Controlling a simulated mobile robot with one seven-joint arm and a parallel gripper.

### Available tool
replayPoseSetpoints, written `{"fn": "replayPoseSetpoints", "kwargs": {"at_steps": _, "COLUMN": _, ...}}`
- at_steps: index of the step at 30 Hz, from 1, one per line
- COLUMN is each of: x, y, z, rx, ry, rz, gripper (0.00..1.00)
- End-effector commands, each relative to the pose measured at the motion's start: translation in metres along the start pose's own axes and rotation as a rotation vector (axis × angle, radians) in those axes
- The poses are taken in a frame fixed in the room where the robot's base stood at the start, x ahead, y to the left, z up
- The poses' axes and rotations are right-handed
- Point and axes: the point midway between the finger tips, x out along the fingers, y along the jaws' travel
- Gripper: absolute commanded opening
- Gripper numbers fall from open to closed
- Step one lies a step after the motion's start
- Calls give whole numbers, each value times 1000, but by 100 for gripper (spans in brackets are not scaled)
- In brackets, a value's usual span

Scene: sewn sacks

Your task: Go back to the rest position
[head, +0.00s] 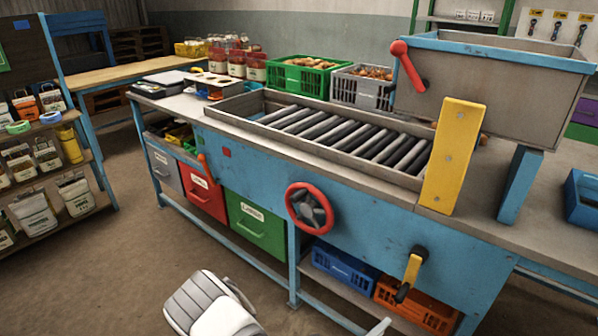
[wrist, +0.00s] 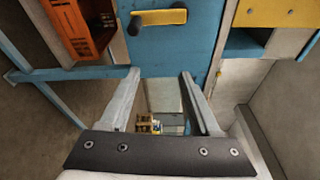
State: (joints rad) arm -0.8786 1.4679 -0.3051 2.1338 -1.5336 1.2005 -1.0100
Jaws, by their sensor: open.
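My gripper (wrist: 160,84) shows in the wrist view with its two grey fingers spread apart. Nothing is between the fingers; only the background shows through the gap. It points toward the blue bench front, with the yellow crank handle (wrist: 158,17) beyond the fingertips. In the head view, white and grey parts of my arm show at the bottom edge, in front of the bench and apart from it. The gripper itself is not clearly visible there.
The blue bench (head: 262,157) carries a roller conveyor (head: 345,137) and a hopper (head: 490,80). A red handwheel (head: 309,207) and the yellow crank (head: 411,272) stick out from its front. Shelves with sacks (head: 35,212) stand at left. Bare floor (head: 130,270) lies between.

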Motion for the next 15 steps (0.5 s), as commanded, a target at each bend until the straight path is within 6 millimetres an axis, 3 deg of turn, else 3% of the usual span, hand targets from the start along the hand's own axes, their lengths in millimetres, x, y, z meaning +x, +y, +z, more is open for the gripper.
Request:
{"fn": "replayPoseSetpoints", "kwargs": {"at_steps": 1, "x": 0, "y": -18, "z": 3, "rx": 90, "ry": 63, "rz": 5, "gripper": 63}}
{"fn": "replayPoseSetpoints", "kwargs": {"at_steps": 3, "x": -2, "y": -36, "z": 2, "rx": 202, "ry": 145, "rz": 5, "gripper": 63}}
{"fn": "replayPoseSetpoints", "kwargs": {"at_steps": 15, "x": -14, "y": -134, "z": -9, "rx": 833, "ry": 605, "rz": -30, "gripper": 63}}
